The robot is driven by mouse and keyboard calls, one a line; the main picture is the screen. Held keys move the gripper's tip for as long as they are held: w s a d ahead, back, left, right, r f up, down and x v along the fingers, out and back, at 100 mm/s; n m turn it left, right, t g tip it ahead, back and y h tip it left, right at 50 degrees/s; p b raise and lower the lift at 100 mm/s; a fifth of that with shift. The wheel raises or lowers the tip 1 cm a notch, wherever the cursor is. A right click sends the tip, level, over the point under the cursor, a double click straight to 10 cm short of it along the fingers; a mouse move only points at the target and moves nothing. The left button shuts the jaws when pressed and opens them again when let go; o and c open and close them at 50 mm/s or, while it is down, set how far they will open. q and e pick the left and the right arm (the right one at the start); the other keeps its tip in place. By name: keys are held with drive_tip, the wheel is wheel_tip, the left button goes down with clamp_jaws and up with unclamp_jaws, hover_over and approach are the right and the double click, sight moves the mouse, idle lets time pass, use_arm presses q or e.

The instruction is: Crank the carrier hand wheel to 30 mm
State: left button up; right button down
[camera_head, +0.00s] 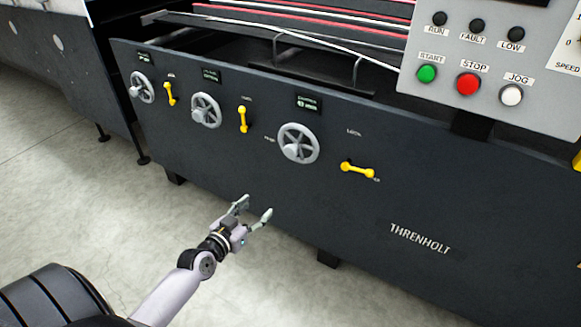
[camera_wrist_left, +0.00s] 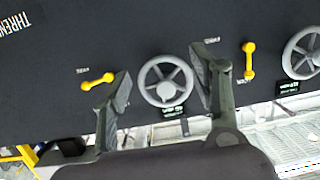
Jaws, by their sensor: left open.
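The carrier hand wheel (camera_head: 299,143) is a grey spoked wheel with a hub, the rightmost of three on the dark machine panel. A small display (camera_head: 307,103) sits above it; its top word looks like "CARRIER", but the value is too small to read surely. A yellow lever (camera_head: 358,169) right of the wheel lies nearly horizontal. My left gripper (camera_head: 256,208) is open and empty, below and left of the wheel, apart from it. In the left wrist view the carrier wheel (camera_wrist_left: 165,82) appears between the open fingers (camera_wrist_left: 163,88), beyond them. My right gripper is not in view.
Two similar wheels (camera_head: 206,111) (camera_head: 142,88) with upright yellow levers (camera_head: 243,119) (camera_head: 170,93) are to the left. A control box (camera_head: 490,75) with green, red and white buttons overhangs at upper right. Bare floor (camera_head: 75,200) lies in front of the panel.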

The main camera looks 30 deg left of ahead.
use_arm(q)
wheel_tip(320, 180, up, 8)
drive_tip(key=w+t+b, duration=0.1)
drive_tip(key=t+b, duration=0.1)
approach(289, 152)
drive_tip(key=w, duration=0.4)
drive_tip(key=shift+m+h, duration=0.3)
drive_tip(key=w, duration=0.5)
drive_tip(key=shift+w+f, duration=0.2)
drive_tip(key=shift+w, duration=0.75)
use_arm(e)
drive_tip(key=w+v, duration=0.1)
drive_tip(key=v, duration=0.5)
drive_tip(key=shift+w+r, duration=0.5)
use_arm(q)
clamp_jaws()
